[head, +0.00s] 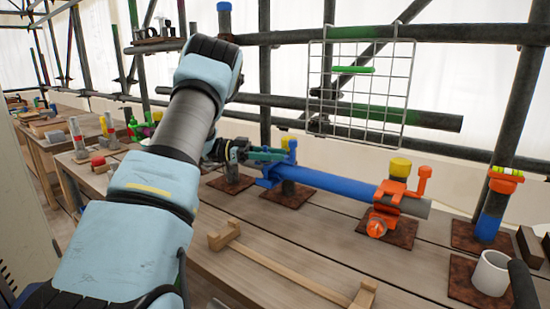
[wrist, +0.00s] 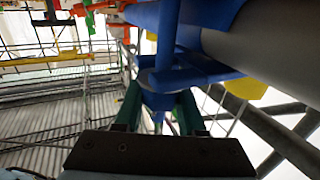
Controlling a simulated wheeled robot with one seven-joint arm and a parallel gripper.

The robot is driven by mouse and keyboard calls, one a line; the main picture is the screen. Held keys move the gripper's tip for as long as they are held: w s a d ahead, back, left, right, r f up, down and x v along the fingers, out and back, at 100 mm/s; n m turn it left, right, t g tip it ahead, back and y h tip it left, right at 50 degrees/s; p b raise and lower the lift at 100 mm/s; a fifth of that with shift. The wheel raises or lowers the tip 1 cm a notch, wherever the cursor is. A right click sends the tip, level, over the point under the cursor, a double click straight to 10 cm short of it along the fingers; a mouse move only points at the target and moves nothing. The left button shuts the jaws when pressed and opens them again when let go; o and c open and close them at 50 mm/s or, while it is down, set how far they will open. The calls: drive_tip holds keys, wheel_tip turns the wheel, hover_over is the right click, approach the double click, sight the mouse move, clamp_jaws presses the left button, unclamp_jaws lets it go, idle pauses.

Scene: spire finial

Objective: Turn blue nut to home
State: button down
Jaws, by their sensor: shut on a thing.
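The blue nut (wrist: 160,101) sits between the two green fingers of my gripper (wrist: 159,108) in the wrist view, under a blue rod of the blue clamp (wrist: 172,45). My gripper is shut on the nut. In the head view my gripper (head: 268,154) reaches in from the left to the blue clamp (head: 268,178) at the left end of a horizontal blue tube (head: 335,184). The nut is small there and mostly hidden by the fingers. I cannot make out a home mark.
An orange clamp (head: 388,203) with an orange knob (head: 377,228) grips the tube's right end. A wire grid (head: 398,90) hangs behind. A white cup (head: 490,272) stands at the right. A wooden rack (head: 270,262) lies in front on the bench.

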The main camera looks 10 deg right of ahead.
drive_tip(key=shift+s+f+m+g+y, duration=0.1)
drive_tip(key=shift+s+m+g+y, duration=0.1)
drive_tip(key=shift+m+g+y, duration=0.35)
drive_tip(key=shift+g, duration=0.35)
drive_tip(key=c, duration=0.5)
unclamp_jaws()
drive_tip(key=p+v, duration=0.2)
drive_tip(key=v, duration=0.5)
drive_tip(key=shift+a, duration=0.2)
drive_tip(key=shift+w, duration=0.1)
